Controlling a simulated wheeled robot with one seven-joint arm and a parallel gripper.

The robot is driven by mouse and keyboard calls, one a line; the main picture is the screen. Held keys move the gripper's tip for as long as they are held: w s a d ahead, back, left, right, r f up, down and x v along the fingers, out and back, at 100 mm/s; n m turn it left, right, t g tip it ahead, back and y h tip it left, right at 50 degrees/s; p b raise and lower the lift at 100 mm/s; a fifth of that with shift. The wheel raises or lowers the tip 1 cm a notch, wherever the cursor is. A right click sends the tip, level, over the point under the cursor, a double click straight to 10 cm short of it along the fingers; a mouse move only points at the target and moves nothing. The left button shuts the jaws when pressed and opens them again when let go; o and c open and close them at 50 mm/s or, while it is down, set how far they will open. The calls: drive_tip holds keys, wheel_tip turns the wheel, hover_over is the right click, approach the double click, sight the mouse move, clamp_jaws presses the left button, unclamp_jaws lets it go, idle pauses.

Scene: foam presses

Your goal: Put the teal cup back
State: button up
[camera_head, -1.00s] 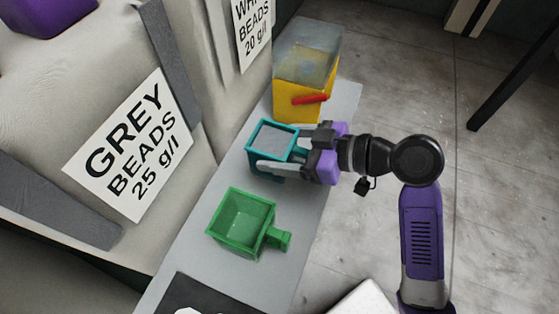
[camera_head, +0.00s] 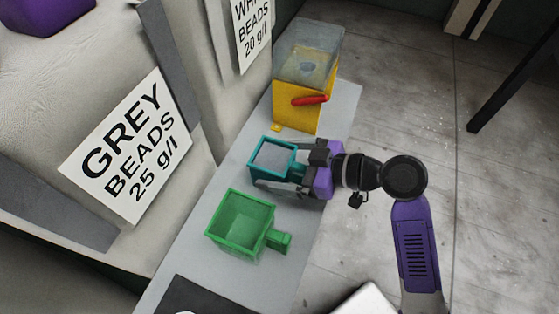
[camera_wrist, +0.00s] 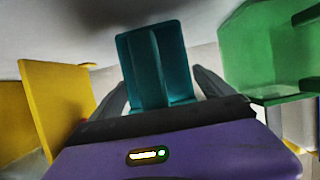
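The teal cup (camera_head: 252,158) is square and upright, with a flat grey fill level with its rim. It is over the grey shelf (camera_head: 222,168), between the green cup (camera_head: 240,243) and the yellow box. My gripper (camera_head: 283,168) reaches in from the right, with a finger along each side of the teal cup, and appears shut on it. In the wrist view the teal cup (camera_wrist: 133,66) stands between the two fingers, with its handle facing me. I cannot tell whether its base touches the shelf.
A yellow box (camera_head: 291,107) with a clear hopper and red lever stands behind the teal cup. The empty green cup is close in front. A large fabric bag with a "GREY BEADS 25 g/l" sign (camera_head: 128,145) borders the shelf at left. Open floor lies right.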

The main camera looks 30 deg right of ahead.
drive_tip(key=shift+r, duration=0.1)
drive_tip(key=shift+d+r, duration=0.1)
drive_tip(key=shift+r, duration=0.05)
drive_tip(key=v, duration=1.1)
drive_tip(key=shift+s+d, duration=0.2)
drive_tip(key=shift+s, duration=0.15)
